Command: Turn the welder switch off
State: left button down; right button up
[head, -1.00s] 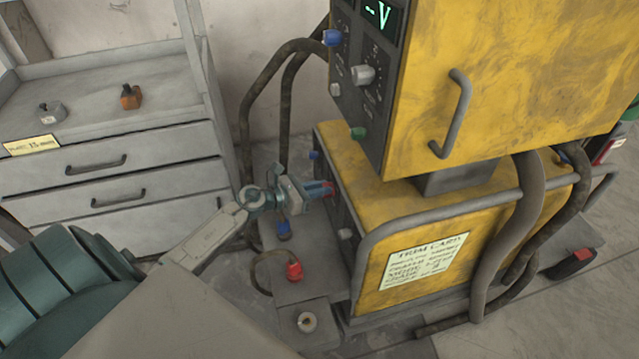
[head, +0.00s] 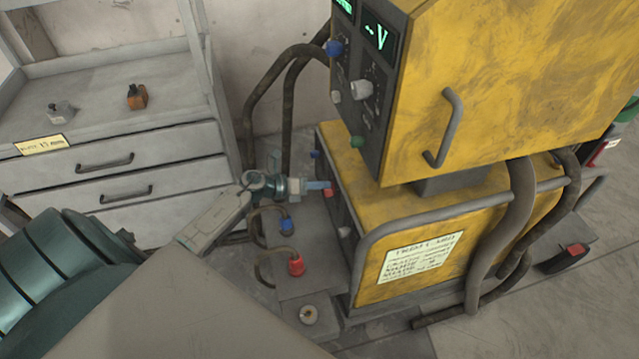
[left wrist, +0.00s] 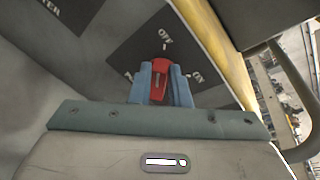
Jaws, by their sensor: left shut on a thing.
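The yellow welder (head: 480,225) is the lower box, with a dark control panel on its left face. Its red switch (head: 328,192) shows small at my fingertips. In the left wrist view the red switch (left wrist: 160,77) sits on a dark plate between OFF, printed above it, and ON, printed to its right. Its upper end points up toward OFF. My left gripper (head: 318,185) reaches in from the left, and its blue fingers (left wrist: 160,85) are shut on the switch, one on each side. The lower part of the switch is hidden. My right gripper is in neither view.
A larger yellow cabinet (head: 510,80) with knobs and a handle stands above the welder. A grey rail (head: 455,212) and thick cables (head: 515,230) run along the welder's front and right. Blue and red plugs (head: 296,265) lie below my gripper. Grey drawers (head: 115,175) stand at left.

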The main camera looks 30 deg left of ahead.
pick_arm(q)
jog(key=shift+f, duration=0.1)
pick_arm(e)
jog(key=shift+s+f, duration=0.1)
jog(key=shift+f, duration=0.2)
pick_arm(q)
jog(key=c, duration=1.4)
grip_release()
jog(key=shift+o, duration=0.2)
jog(key=b+v, duration=0.1)
jog(key=v, duration=0.9)
jog(key=shift+s+a, duration=0.25)
jog(key=shift+a, duration=0.05)
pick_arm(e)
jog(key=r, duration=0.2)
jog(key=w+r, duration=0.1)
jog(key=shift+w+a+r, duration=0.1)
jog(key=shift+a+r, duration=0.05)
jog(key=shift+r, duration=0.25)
